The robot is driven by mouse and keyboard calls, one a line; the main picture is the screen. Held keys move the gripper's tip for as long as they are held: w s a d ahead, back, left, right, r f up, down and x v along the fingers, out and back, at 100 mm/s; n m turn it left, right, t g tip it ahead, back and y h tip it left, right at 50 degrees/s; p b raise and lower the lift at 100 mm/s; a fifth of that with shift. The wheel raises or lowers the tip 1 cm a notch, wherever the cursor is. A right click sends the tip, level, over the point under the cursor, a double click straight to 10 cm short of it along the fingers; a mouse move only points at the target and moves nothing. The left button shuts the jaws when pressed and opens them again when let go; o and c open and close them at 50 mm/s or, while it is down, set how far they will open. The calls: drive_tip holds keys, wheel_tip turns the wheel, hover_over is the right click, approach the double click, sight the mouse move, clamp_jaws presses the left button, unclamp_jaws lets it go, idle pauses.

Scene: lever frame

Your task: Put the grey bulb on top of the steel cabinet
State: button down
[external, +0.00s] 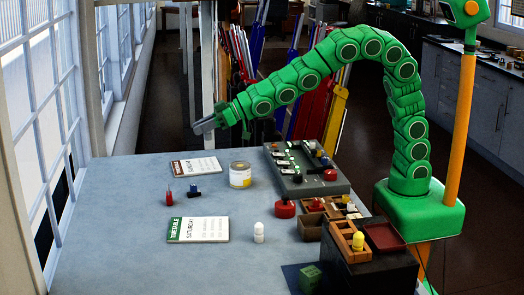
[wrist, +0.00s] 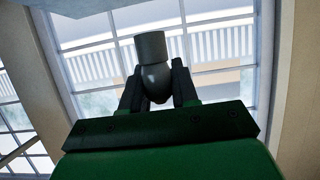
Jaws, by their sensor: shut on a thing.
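My gripper (external: 203,126) is raised over the far left part of the table, pointing left. In the wrist view my gripper (wrist: 155,85) is shut on the grey bulb (wrist: 155,80), with its rounded end between the fingers and its cylindrical base pointing away. The bulb is too small to make out in the external view. Grey-blue cabinets (external: 480,105) stand under a counter at the back right; a dark box-shaped stand (external: 375,275) is at the front right. I cannot tell for sure which is the steel cabinet.
The blue-grey table (external: 120,260) holds a tin (external: 240,175), a white bulb (external: 259,232), two cards and a lever panel (external: 305,170). A wooden tray (external: 342,236) with a yellow bulb sits on the dark stand. Windows line the left; the table's front left is clear.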

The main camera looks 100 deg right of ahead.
drive_tip(key=shift+w+a+n+g+y, duration=0.55)
drive_tip(key=shift+a+n+g+y, duration=0.55)
drive_tip(key=shift+a+n+y, duration=2.9)
drive_tip(key=s+a+f+n+g+y, duration=0.45)
drive_tip(key=s+a+f+g, duration=0.2)
drive_tip(key=s+f, duration=0.4)
drive_tip(key=shift+n, duration=0.55)
drive_tip(key=shift+a+f, duration=0.15)
drive_tip(key=shift+f, duration=1.4)
drive_tip(key=shift+a+f, duration=0.15)
drive_tip(key=shift+f, duration=1.35)
drive_tip(key=shift+f, duration=0.15)
